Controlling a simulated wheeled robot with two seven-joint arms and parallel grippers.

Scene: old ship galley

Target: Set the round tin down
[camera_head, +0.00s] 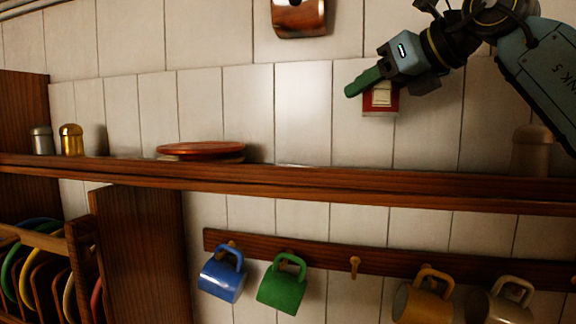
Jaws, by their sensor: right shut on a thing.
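My right gripper (372,85) comes in from the upper right, above the wooden shelf (300,179). It is shut on a small red tin (381,102) with a cream label. The green finger crosses the upper part of the tin and hides some of it. The tin is held upright, with a gap between its base and the shelf. Its round shape is hard to make out from this side. My left gripper is not in view.
A reddish-brown dish (200,149), a brass shaker (71,140) and a grey shaker (41,140) stand on the shelf's left part. A dim wooden object (532,150) stands at right. The shelf's middle is clear. Mugs, including a blue one (220,281), hang below.

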